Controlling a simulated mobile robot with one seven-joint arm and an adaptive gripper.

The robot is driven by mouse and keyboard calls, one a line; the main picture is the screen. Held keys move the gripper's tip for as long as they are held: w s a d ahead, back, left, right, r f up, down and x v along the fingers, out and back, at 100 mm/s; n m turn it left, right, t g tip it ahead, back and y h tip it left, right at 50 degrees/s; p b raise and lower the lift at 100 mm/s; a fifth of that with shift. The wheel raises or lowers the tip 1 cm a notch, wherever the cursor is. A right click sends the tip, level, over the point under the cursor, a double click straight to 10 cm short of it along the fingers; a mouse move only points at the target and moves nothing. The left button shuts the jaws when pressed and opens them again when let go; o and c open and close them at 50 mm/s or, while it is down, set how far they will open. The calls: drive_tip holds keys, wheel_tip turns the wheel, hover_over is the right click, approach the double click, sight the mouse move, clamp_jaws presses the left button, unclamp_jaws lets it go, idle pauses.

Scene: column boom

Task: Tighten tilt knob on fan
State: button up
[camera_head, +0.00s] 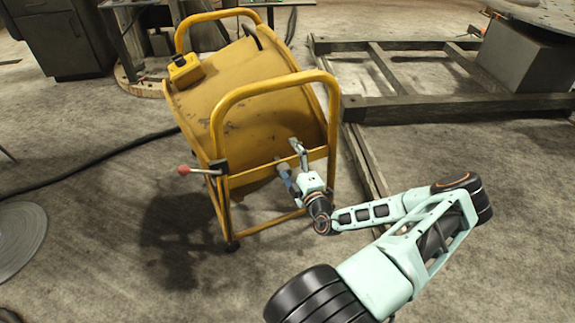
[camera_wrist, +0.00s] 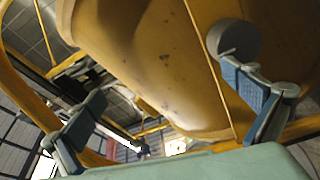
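The fan is a worn yellow drum (camera_head: 250,95) in a yellow tube frame, on the floor left of my arm. A grey round knob-like part (camera_wrist: 233,38) shows at the upper right in the wrist view, beside the tip of the right finger. I cannot tell whether they touch. In the head view a small grey part (camera_head: 281,167) shows by the fingers. My gripper (camera_head: 291,158) is at the fan's near side, by the frame's crossbar. Its fingers are spread wide in the wrist view (camera_wrist: 163,84), with nothing gripped between them. The knob's mount is hidden.
A lever with a red ball end (camera_head: 184,170) sticks out left from the frame. A yellow box (camera_head: 186,70) sits at the drum's upper left. A black cable (camera_head: 95,162) crosses the floor. A wooden frame (camera_head: 440,108) lies behind at right. Floor in front is clear.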

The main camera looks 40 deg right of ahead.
drive_tip(key=shift+w+r, duration=0.25)
drive_tip(key=shift+r, duration=0.35)
drive_tip(key=shift+s+f, duration=0.15)
drive_tip(key=shift+f, duration=0.1)
drive_tip(key=shift+c, duration=0.2)
drive_tip(key=shift+s+a+p, duration=0.15)
drive_tip(key=shift+s+p, duration=0.15)
drive_tip(key=shift+s, duration=0.35)
drive_tip(key=c, duration=0.6)
drive_tip(key=shift+s, duration=0.25)
drive_tip(key=shift+c, duration=0.4)
drive_tip(key=p+v, duration=0.2)
drive_tip(key=v, duration=0.9)
drive_tip(key=shift+f+p, duration=0.35)
drive_tip(key=shift+w, duration=0.1)
